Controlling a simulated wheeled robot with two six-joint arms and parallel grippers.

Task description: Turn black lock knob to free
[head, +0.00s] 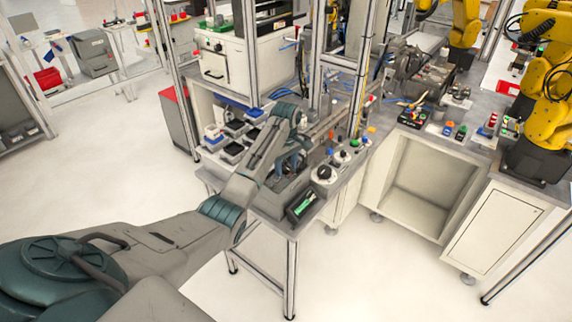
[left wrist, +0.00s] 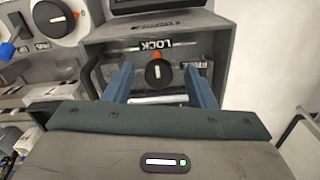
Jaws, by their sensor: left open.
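The black lock knob (left wrist: 153,76) shows in the left wrist view on the front of a grey box (left wrist: 100,45). Its white line runs nearly upright, with an orange-red mark (left wrist: 156,55) just above it. The LOCK label (left wrist: 154,46) appears upside down above the knob. A smaller label (left wrist: 194,65) at right is partly hidden by a finger. My left gripper (left wrist: 158,72) is open, with one blue finger on each side of the knob and gaps visible. In the head view my left gripper (head: 291,160) is over the bench; I cannot make out the lock knob there.
Another black dial on a white disc (left wrist: 55,18) and a blue knob (left wrist: 7,49) are at upper left. The bench (head: 335,192) holds several more controls. Open floor (head: 400,285) lies in front.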

